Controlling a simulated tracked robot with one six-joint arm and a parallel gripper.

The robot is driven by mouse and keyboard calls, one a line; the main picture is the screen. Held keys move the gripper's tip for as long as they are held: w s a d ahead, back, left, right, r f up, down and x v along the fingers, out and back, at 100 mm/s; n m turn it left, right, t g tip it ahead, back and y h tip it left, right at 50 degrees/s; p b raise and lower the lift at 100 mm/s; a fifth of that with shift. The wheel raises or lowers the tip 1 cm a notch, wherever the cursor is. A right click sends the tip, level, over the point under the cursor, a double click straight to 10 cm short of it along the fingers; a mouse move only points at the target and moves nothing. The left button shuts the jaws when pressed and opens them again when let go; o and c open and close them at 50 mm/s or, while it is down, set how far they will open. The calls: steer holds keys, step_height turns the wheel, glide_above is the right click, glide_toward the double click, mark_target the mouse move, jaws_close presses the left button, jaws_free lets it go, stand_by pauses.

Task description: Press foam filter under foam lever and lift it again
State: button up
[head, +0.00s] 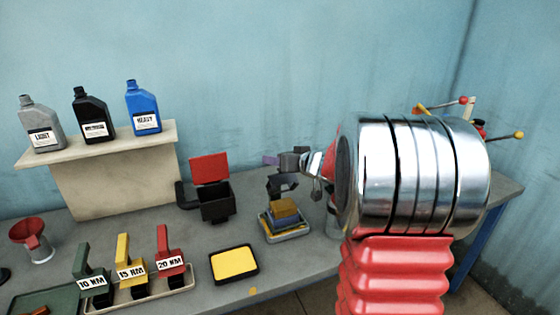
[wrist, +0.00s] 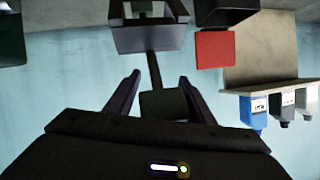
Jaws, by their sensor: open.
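The foam lever (head: 282,187) is a dark press frame at the middle of the bench in the head view. An ochre block, seemingly the foam filter (head: 285,208), sits below it on a grey and yellow base. My gripper (head: 281,160) is just above the lever, partly hidden by my arm. In the wrist view my gripper (wrist: 160,77) is open, with one finger on each side of the lever's rod and dark handle block (wrist: 163,104). I see gaps between the fingers and the handle. The foam filter is not clear in the wrist view.
A black box with a red lid (head: 210,169) stands left of the lever. A black tray with a yellow pad (head: 235,264) lies in front.

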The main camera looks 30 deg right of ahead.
steer(key=shift+r, duration=0.1)
steer(key=v, duration=1.3)
steer(key=shift+s, duration=0.4)
steer(key=shift+d, duration=0.1)
steer(key=shift+c, duration=0.5)
